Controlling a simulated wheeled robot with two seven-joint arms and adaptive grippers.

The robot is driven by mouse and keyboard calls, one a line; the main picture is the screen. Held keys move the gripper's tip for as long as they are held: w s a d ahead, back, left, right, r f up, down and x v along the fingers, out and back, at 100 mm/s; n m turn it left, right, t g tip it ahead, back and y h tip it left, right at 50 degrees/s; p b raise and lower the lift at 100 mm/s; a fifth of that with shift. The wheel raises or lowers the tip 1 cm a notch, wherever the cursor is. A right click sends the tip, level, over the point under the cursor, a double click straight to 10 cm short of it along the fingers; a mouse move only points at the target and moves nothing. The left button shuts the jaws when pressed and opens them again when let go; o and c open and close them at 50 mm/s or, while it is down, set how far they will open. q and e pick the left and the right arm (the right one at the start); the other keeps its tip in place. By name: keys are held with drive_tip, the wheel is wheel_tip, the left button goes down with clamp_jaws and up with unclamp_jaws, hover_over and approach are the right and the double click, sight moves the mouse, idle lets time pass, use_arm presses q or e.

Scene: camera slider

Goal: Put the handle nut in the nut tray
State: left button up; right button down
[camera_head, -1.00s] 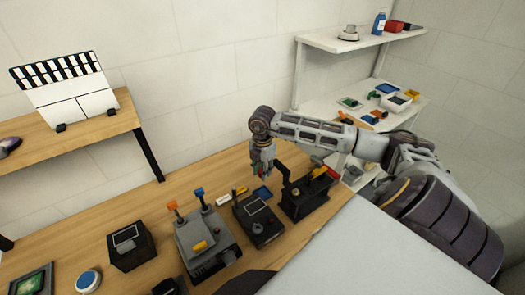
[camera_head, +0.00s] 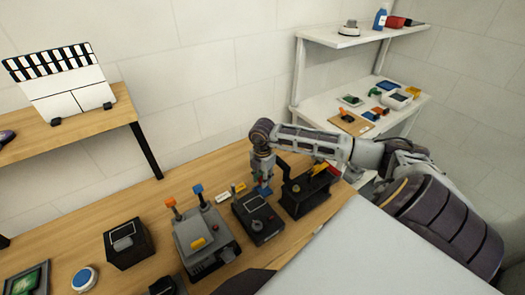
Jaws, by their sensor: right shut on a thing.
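My right gripper (camera_head: 263,179) points down over the wooden workbench, just left of the black crank device. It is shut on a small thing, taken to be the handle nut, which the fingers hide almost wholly. A small blue tray (camera_head: 263,191), likely the nut tray, lies on the bench right under the fingertips and is partly covered by them. I cannot tell whether the nut touches the tray. My left gripper is not in view.
A black device with a crank and yellow part (camera_head: 305,193) stands close right of the gripper. A black box with a knob (camera_head: 258,219) is in front. A grey lever console (camera_head: 203,240) stands to the left. Small pieces (camera_head: 232,192) lie beside the tray. A white shelf (camera_head: 350,118) is behind.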

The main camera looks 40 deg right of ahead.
sight(263, 191)
drive_tip(key=shift+f+b, duration=1.1)
drive_tip(key=shift+f, duration=0.8)
drive_tip(key=shift+f+b, duration=0.5)
drive_tip(key=shift+f, duration=0.15)
drive_tip(key=c, duration=1)
unclamp_jaws()
drive_tip(key=shift+c, duration=0.2)
drive_tip(key=shift+r, duration=0.15)
drive_tip(key=shift+r+p, duration=0.95)
drive_tip(key=shift+r, duration=0.45)
drive_tip(key=shift+r+p, duration=1.15)
drive_tip(key=shift+r, duration=0.85)
drive_tip(key=shift+w, duration=0.1)
